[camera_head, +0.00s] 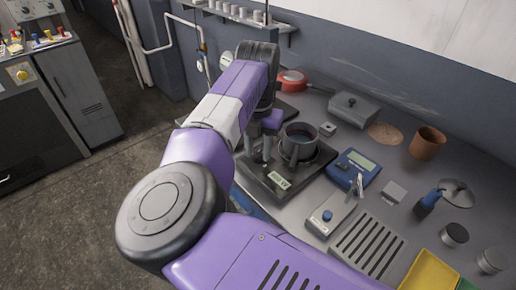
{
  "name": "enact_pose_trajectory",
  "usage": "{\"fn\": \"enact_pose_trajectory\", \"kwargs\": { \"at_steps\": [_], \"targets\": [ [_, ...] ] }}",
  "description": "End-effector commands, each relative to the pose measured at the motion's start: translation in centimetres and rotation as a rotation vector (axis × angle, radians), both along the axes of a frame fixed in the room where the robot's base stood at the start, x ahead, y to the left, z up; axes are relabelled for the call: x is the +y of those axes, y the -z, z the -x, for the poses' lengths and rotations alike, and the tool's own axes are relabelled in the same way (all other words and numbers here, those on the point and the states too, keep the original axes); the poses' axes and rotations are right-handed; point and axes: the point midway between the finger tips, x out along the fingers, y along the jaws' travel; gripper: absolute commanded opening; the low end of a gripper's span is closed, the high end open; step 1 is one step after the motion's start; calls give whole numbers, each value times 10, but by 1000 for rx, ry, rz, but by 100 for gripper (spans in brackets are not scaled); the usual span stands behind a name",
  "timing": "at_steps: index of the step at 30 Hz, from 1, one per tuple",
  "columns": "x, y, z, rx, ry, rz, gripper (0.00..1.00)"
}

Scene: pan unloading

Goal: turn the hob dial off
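A dark, flat hob (310,172) with a pale label on its front sits on the grey bench, left of centre. A dark round pot (300,148) stands on it. I cannot make out the hob's dial; my arm covers the hob's left side. My gripper (259,152) points down over the hob's left part, left of the pot. Its dark fingers are small and partly hidden, so I cannot tell whether they are open or touching anything.
A red pan (291,80) lies behind. Right of the hob are a blue device with a display (357,165), a grey box with a blue knob (327,216) and a slotted grey tray (366,246). A brown pot (427,143) stands farther right. Open floor lies left.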

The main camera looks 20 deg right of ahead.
Motion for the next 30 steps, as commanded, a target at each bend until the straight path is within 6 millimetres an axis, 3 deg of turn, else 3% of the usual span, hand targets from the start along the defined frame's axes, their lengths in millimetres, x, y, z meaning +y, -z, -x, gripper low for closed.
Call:
{"fn": "enact_pose_trajectory", "kwargs": {
  "at_steps": [3, 9, 22, 30],
  "targets": [
    [0, 0, 0, 0, 0, 0, 32],
    [0, 0, 0, 0, 0, 0, 0],
    [0, -1, 0, 0, -38, -1, 0],
    [0, -1, 0, 1, -201, -1, 0]
  ]
}}
